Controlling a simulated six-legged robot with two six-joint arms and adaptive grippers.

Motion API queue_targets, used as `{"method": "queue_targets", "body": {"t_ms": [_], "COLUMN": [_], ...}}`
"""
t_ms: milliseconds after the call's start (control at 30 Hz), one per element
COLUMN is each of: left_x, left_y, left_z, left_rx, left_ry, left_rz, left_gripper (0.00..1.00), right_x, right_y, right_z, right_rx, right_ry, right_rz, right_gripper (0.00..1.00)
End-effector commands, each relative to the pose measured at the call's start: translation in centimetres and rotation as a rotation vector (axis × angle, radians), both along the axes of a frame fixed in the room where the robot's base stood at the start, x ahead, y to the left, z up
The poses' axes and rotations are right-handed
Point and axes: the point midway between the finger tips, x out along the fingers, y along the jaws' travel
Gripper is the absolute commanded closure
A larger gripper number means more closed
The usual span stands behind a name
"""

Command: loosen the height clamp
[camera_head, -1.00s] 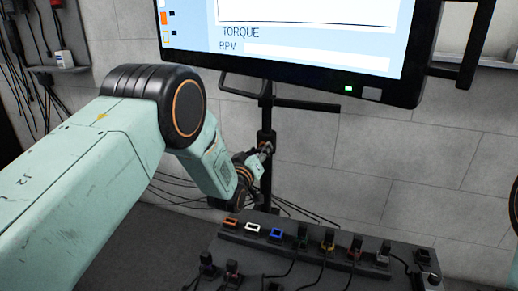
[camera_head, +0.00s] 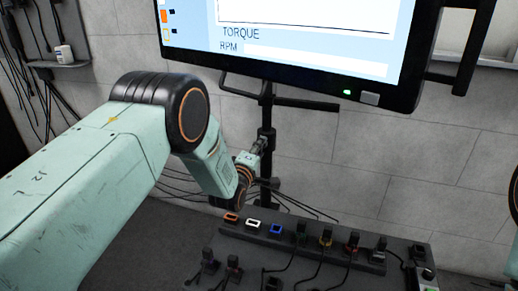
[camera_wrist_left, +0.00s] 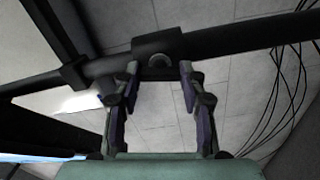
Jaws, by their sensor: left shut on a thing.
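The height clamp (camera_head: 267,133) is a dark collar on the black upright pole below the monitor. In the left wrist view the collar (camera_wrist_left: 168,42) sits on the dark pole, with a small rounded grey part (camera_wrist_left: 157,63) at its near side. My left gripper (camera_head: 260,146) is at the clamp in the head view. In the wrist view its two fingers (camera_wrist_left: 157,80) stand on either side of the rounded part, shut on the clamp's small fitting. The exact contact is hidden or too dark to see. My right gripper is out of view.
A large monitor (camera_head: 290,40) hangs on the pole (camera_head: 267,170), with a side bar (camera_head: 305,104) just above the clamp. A dark panel (camera_head: 330,248) with several plugs and cables lies below. Loose cables run behind, along the grey block wall (camera_head: 400,160).

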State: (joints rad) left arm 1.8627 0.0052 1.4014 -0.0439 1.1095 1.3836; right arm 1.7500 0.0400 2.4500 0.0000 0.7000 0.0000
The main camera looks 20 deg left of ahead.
Motion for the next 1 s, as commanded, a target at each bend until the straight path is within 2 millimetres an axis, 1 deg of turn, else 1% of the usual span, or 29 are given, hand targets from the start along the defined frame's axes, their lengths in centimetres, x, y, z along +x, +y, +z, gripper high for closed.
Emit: {"method": "queue_targets", "body": {"t_ms": [133, 333, 867, 900, 1000], "left_x": [0.05, 0.05, 0.05, 0.05, 0.05], "left_y": [0.04, 0.04, 0.05, 0.05, 0.04], "left_z": [0.14, 0.11, 0.10, 0.10, 0.09], "left_rx": [-0.071, -0.125, -0.144, -0.144, -0.144], "left_ry": [-0.001, 0.001, 0.002, 0.002, 0.003], "left_rz": [0.000, 0.000, 0.001, 0.001, 0.001], "left_gripper": [0.90, 0.90, 0.90, 0.55, 0.47], "right_x": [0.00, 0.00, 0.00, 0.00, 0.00], "right_y": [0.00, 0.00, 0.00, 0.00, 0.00], "right_z": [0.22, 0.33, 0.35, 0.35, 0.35], "right_rx": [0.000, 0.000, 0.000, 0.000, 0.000], "right_ry": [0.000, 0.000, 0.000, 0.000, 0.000], "right_rz": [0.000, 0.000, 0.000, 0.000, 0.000], "right_gripper": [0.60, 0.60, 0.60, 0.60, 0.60]}}
